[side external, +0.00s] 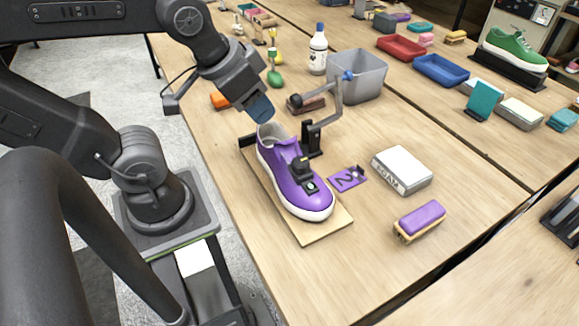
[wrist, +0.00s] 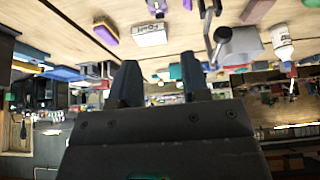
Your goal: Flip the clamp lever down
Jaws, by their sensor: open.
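The purple sneaker (side external: 286,180) with a white sole sits on a wooden board (side external: 327,226), with a black fitting (side external: 301,168) on its top. Beside it stands the clamp, with a black post (side external: 312,138) and a grey lever arm (side external: 337,101) standing raised.
The front of the table is clear.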

